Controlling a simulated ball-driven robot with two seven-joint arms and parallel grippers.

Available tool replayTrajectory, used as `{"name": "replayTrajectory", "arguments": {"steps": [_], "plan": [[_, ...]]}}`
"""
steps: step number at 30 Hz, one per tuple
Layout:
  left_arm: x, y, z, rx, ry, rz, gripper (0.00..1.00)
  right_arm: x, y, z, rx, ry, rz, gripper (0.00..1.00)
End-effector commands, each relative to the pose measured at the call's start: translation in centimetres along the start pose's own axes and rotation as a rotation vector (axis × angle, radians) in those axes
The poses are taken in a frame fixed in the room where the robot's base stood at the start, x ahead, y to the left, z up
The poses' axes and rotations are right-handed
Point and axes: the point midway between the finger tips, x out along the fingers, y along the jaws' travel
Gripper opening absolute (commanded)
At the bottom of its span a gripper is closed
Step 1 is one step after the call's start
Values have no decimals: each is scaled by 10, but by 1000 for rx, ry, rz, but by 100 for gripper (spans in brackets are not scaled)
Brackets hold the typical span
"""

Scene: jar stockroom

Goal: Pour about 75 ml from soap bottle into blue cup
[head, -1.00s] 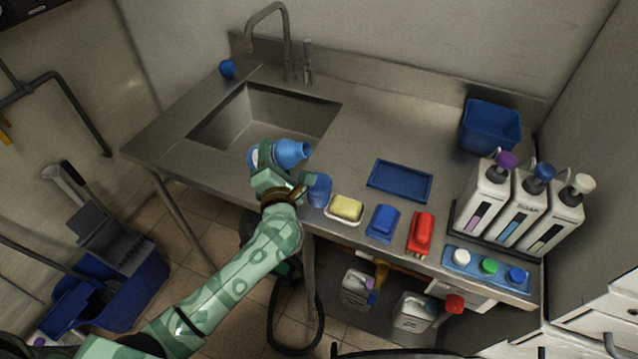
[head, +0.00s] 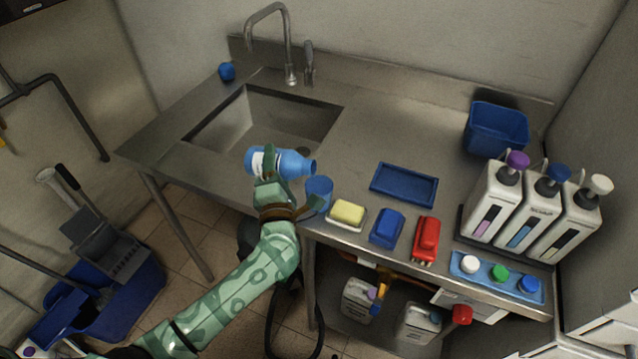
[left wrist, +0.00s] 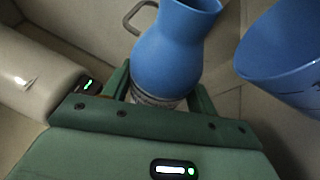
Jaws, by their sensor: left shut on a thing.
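The soap bottle (head: 289,163) is blue with a white label. My left gripper (head: 268,164) is shut around its body, above the front edge of the counter by the sink. The bottle lies nearly level, its open mouth pointing right and slightly down. The blue cup (head: 319,194) stands upright on the counter just right of the gripper, its rim a little below and beside the bottle mouth. In the left wrist view the bottle (left wrist: 168,60) sits between the fingers, and the cup (left wrist: 287,58) is close at the right. No stream of soap shows. My right gripper is out of view.
Right of the cup stand a yellow sponge (head: 348,212) on a dish, a blue brush (head: 386,228) and a red brush (head: 427,238). A blue tray (head: 404,184) lies behind. Pump bottles (head: 496,205) stand far right. The sink (head: 262,125) is open behind the gripper.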

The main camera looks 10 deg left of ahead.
Motion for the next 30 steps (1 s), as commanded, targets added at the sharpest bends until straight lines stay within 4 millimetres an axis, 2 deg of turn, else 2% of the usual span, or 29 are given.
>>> {"name": "replayTrajectory", "arguments": {"steps": [30], "plan": [[0,-1,1,88,-25,37,30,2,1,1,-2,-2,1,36]]}}
